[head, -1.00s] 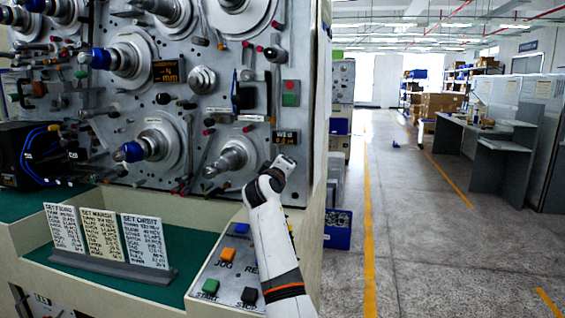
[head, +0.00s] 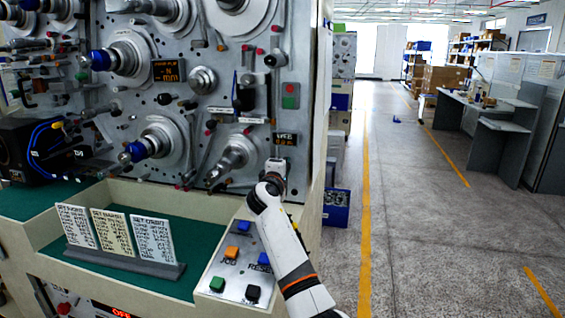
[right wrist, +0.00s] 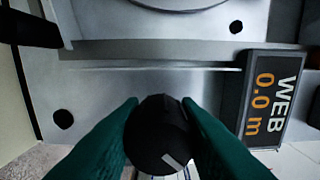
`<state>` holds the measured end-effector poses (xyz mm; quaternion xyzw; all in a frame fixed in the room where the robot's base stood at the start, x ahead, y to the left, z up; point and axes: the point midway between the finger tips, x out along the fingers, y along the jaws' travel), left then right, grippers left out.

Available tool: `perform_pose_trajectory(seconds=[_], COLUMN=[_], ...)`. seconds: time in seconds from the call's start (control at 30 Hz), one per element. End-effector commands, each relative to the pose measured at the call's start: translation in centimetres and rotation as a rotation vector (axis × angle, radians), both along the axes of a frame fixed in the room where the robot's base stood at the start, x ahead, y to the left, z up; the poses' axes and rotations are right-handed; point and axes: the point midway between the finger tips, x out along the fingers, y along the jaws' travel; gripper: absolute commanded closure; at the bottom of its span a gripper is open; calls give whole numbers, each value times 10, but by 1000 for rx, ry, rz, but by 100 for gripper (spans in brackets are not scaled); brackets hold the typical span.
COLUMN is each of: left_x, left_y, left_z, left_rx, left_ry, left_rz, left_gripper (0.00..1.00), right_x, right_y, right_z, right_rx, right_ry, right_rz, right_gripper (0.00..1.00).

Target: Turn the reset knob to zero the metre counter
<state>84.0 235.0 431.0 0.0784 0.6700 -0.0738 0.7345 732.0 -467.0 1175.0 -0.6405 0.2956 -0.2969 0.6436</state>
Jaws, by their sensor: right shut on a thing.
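The reset knob (right wrist: 158,135) is black and round with a white mark near its lower edge in the right wrist view. My right gripper (right wrist: 159,118) has its two green fingers shut on the knob, one on each side. In the head view my right gripper (head: 275,164) is against the machine panel, just below the metre counter (head: 286,139), and hides the knob. In the right wrist view the counter (right wrist: 266,98) appears sideways, and its orange digits read 0.0 m under the word WEB. My left gripper is not in view.
The winding machine panel (head: 223,112) carries several spindles and levers close to my right gripper's left. Below it are a button console (head: 232,278) and set cards (head: 112,232) on a green shelf. A clear aisle (head: 400,200) runs to the right.

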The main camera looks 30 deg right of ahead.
Motion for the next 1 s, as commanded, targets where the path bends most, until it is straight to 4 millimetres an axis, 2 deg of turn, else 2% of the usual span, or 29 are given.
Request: perform_pose_trajectory(seconds=[0.23, 1.0], left_x=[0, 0], left_y=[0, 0], left_z=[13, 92], left_rx=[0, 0], left_ry=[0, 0], left_rz=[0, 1], left_gripper=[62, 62], right_x=[0, 0], right_y=[0, 0], right_z=[1, 3], right_rx=[-36, -353], right_ry=[48, 418], right_rz=[0, 1], right_gripper=[89, 89])
